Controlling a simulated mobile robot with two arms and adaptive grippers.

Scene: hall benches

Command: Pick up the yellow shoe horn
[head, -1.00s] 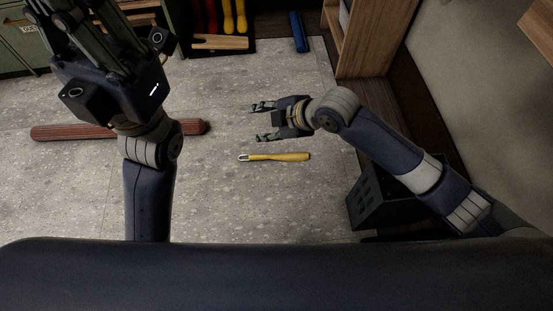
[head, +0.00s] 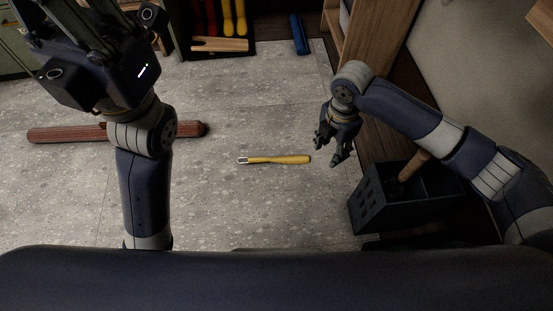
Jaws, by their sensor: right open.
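The yellow shoe horn (head: 285,160) lies flat on the grey floor in the middle of the head view, its metallic end to the left and its yellow part to the right. My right gripper (head: 327,158) is open and empty, with its fingers pointing down the picture. It is just right of the shoe horn's right end and apart from it in the picture. My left gripper (head: 75,20) is at the upper left, partly cut off by the picture's edge, and its fingertips are not clearly seen.
A dark crate (head: 385,212) with a wooden-handled thing in it stands at the right, below my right gripper. A reddish-brown roll (head: 75,134) lies on the floor at left. A blue object (head: 300,34) and a tray with boots (head: 222,55) are at the back. The floor around the shoe horn is clear.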

